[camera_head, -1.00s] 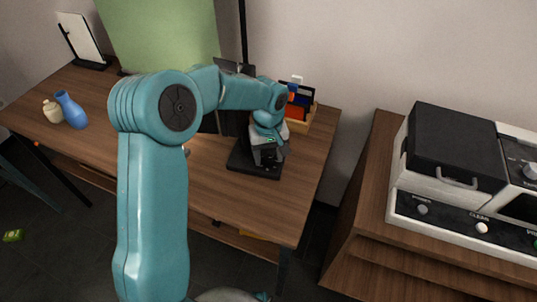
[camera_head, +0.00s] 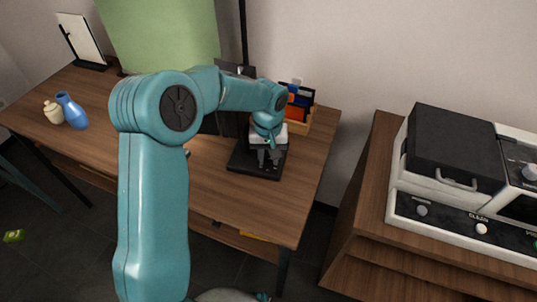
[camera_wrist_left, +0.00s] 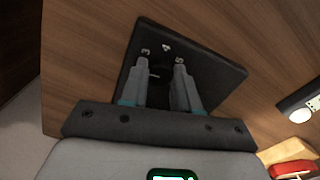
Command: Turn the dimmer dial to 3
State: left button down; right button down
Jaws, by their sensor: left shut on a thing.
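The dimmer is a black square box (camera_head: 241,160) on the right part of the wooden table; it also fills the middle of the left wrist view (camera_wrist_left: 219,76). Its dark round dial (camera_wrist_left: 160,73) is between the fingers and mostly hidden by them. A few small white marks show on the box's face, but I cannot read the setting. My left gripper (camera_head: 269,158) points down over the box, and its two grey fingers (camera_wrist_left: 164,62) are shut on the dial. My right gripper is not in view.
A wooden organizer (camera_head: 305,124) with coloured items stands behind the gripper. A black-lidded white machine (camera_head: 455,145) sits on the right cabinet. The table's front right is clear.

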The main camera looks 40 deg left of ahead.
aim_at(268, 159)
pick_arm(q)
jog(key=m+p, duration=0.1)
jog(key=m, duration=0.5)
jog(key=shift+r, duration=0.1)
dwell(0.5)
jog(key=c, duration=0.8)
grip_release()
notch_tip(268, 159, up, 16)
jog(key=shift+r+p, duration=0.15)
jog(key=shift+p, duration=0.7)
